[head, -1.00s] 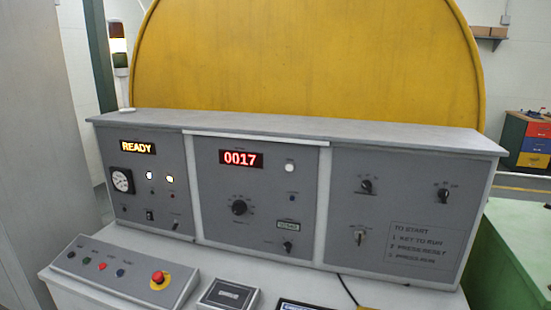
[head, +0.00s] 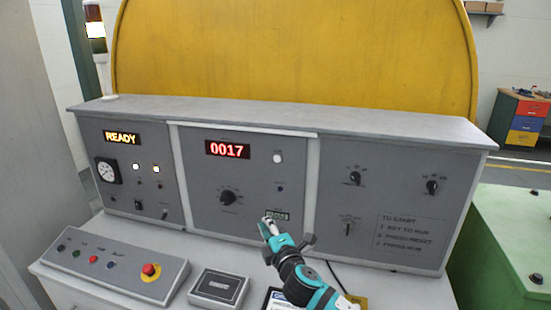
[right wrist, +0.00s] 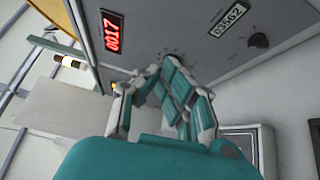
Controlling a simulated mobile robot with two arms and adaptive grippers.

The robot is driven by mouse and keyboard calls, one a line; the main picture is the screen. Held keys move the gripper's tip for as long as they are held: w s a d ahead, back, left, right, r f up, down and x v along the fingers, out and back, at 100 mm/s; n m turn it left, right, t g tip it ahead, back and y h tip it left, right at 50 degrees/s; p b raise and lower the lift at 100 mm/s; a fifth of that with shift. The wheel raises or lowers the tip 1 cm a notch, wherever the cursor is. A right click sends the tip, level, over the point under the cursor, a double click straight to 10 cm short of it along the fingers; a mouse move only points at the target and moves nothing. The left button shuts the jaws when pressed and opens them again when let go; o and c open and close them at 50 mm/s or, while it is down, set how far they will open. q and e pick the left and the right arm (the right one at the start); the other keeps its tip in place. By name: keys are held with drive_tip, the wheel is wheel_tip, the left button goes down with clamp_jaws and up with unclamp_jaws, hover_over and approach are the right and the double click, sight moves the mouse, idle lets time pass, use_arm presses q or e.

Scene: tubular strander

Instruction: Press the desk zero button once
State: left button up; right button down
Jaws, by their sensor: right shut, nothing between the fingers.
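The grey desk panel (head: 205,170) stands in front of me, its red display (head: 228,149) reading 0017. Right of the display is a round white button or lamp (head: 277,158), with a small dark blue button (head: 279,188) below it. Their labels are too small to read, so I cannot tell which is the zero button. My right gripper (head: 265,222) is shut and empty in front of the lower middle panel, beside the small counter (head: 277,215) and below the dark knob (head: 228,197). In the right wrist view, its fingers (right wrist: 158,78) point at the panel; contact is unclear.
A sloping box (head: 115,265) with several buttons and a red mushroom button (head: 150,271) lies at the left. A small grey box (head: 217,287) sits on the desk left of my right arm. A green block (head: 505,240) stands at the right.

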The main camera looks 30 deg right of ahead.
sight(277, 158)
drive_tip(key=w+d+r+n+t+y, duration=0.2)
drive_tip(key=w+r+n, duration=0.3)
drive_tip(key=r, duration=0.5)
drive_tip(key=shift+n+t+y, duration=0.3)
drive_tip(key=shift+n+t, duration=0.4)
drive_tip(key=shift+n, duration=0.4)
drive_tip(key=shift+w+d, duration=0.1)
drive_tip(key=shift+w, duration=0.05)
drive_tip(key=shift+w+d+b, duration=0.75)
drive_tip(key=shift+w+d, duration=0.65)
drive_tip(key=shift+d, duration=0.3)
drive_tip(key=shift+w+d+b, duration=0.7)
drive_tip(key=shift+w+d, duration=0.7)
drive_tip(key=shift+d, duration=0.25)
drive_tip(key=shift+w+d, duration=0.25)
drive_tip(key=shift+w, duration=0.05)
